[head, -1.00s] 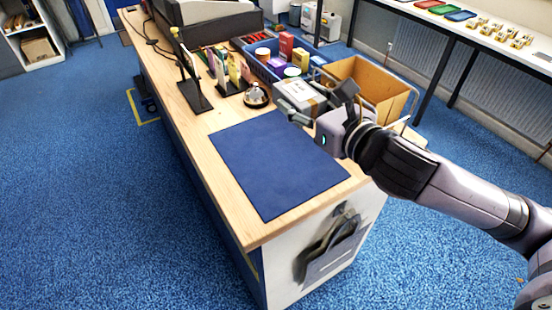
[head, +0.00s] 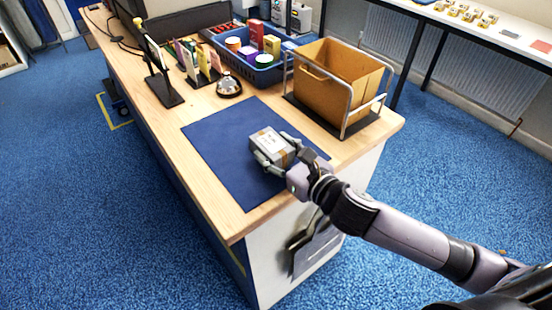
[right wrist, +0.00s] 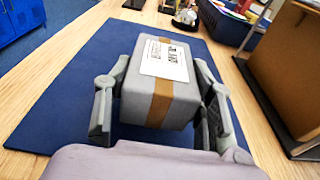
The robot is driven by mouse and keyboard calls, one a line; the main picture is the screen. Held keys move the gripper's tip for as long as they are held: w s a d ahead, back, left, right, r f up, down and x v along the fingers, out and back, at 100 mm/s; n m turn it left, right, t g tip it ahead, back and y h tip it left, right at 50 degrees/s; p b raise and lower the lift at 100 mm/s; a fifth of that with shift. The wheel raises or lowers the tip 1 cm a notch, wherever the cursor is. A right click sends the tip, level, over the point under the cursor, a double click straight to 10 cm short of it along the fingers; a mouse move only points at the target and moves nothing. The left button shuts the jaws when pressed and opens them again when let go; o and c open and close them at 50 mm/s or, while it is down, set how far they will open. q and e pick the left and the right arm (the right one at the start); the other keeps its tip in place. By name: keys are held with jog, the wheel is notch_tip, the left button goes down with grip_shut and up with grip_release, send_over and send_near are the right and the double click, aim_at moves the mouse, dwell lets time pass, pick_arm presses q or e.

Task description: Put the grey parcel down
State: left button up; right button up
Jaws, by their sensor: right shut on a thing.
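The grey parcel (head: 270,146) is a small box with brown tape and a white label. In the right wrist view the parcel (right wrist: 158,106) sits between the two fingers. My right gripper (head: 276,154) is shut on it, over the dark blue mat (head: 222,147) on the wooden counter. Whether the parcel's underside touches the mat is hard to tell. The mat also shows around the parcel in the right wrist view (right wrist: 62,98). My left gripper is not in view.
A brown carton (head: 327,75) stands in a metal-railed rack to the right of the mat. A blue basket (head: 262,73) of small goods, a bell (head: 228,86) and a card stand (head: 197,72) are behind the mat. The mat's left part is bare.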

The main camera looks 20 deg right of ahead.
jog(key=shift+f, duration=0.95)
jog(key=shift+f, duration=0.1)
jog(key=o, duration=1.3)
jog(key=shift+o, duration=0.2)
jog(key=v, duration=1.2)
